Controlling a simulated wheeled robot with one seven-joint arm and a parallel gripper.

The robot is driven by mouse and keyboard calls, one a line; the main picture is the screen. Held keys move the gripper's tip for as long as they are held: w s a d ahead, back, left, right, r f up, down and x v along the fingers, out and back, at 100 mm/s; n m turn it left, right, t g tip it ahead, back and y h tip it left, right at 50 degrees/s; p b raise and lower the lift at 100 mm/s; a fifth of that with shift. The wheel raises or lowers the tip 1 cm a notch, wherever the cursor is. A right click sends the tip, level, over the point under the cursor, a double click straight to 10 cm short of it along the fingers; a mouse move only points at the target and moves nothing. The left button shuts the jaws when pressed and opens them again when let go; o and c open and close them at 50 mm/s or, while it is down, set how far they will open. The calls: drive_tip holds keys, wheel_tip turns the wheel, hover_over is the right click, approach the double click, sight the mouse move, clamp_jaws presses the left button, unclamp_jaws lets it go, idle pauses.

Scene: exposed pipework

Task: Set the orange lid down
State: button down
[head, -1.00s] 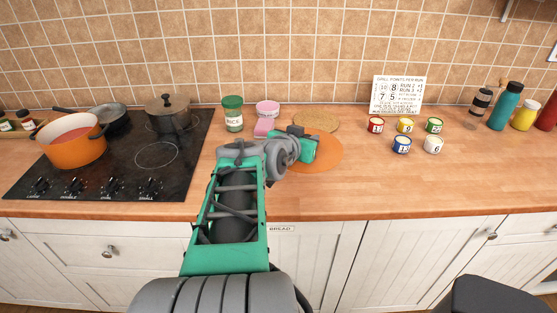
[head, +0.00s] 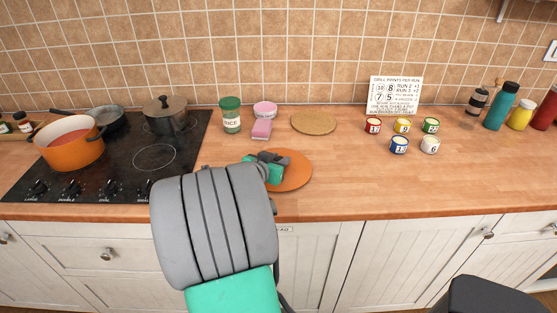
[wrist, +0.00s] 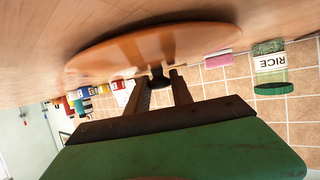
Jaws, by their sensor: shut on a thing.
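The orange lid (head: 296,172) is a flat round disc over the wooden counter, right of the stove and nearer the front edge than the wall. In the wrist view the lid (wrist: 140,45) shows edge-on, with its dark knob (wrist: 158,80) between my fingers. My gripper (head: 272,166) is shut on the knob, and it also fills the lower wrist view (wrist: 160,88). I cannot tell whether the lid touches the counter or is just above it. My arm hides part of its left side. The orange pot (head: 70,148) stands uncovered on the stove.
A round trivet (head: 314,122) lies behind the lid. A rice jar (head: 231,116), a pink sponge (head: 261,130) and a pink-lidded tub (head: 265,109) stand back left. Several numbered tins (head: 400,144) stand right. The counter right of the lid is clear.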

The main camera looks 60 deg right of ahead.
drive_tip(key=c, duration=1.1)
unclamp_jaws()
drive_tip(key=shift+r+p, duration=0.25)
drive_tip(key=shift+p, duration=0.1)
drive_tip(key=b+v, duration=0.1)
drive_tip(key=v, duration=1)
drive_tip(key=shift+f, duration=0.2)
drive_tip(key=shift+a+r, duration=0.25)
drive_tip(key=shift+a, duration=0.3)
